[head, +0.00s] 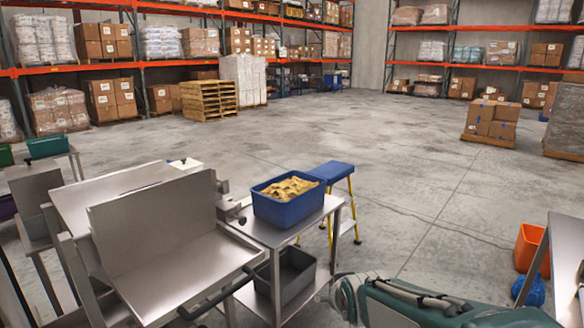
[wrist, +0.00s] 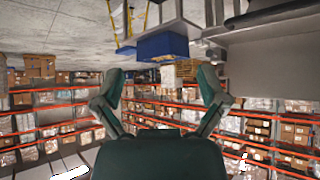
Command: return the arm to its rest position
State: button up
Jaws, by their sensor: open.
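My arm shows at the bottom right of the head view, a green and grey link (head: 430,305); the gripper's fingers cannot be made out there. In the wrist view my gripper (wrist: 160,92) has its two green fingers spread wide, with nothing between them. The wrist picture is upside down, with the floor at the top and the shelves below. No object touches the fingers.
A blue bin (head: 287,212) of yellowish pieces stands on a steel table (head: 318,222), left of my arm. A grey bin (head: 285,277) sits below. A blue step stool (head: 335,175) stands behind. An orange bin (head: 530,248) is at right. Open floor (head: 420,180) lies beyond.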

jog(key=s+d+r+g, duration=0.1)
jog(key=s+d, duration=0.2)
jog(key=s, duration=0.8)
jog(key=s+d+r+m+g+h, duration=0.1)
jog(key=s+d+r+g, duration=0.1)
jog(key=s, duration=1)
jog(key=shift+d+m+g, duration=0.3)
jog(key=shift+d, duration=0.35)
jog(key=shift+w, duration=0.1)
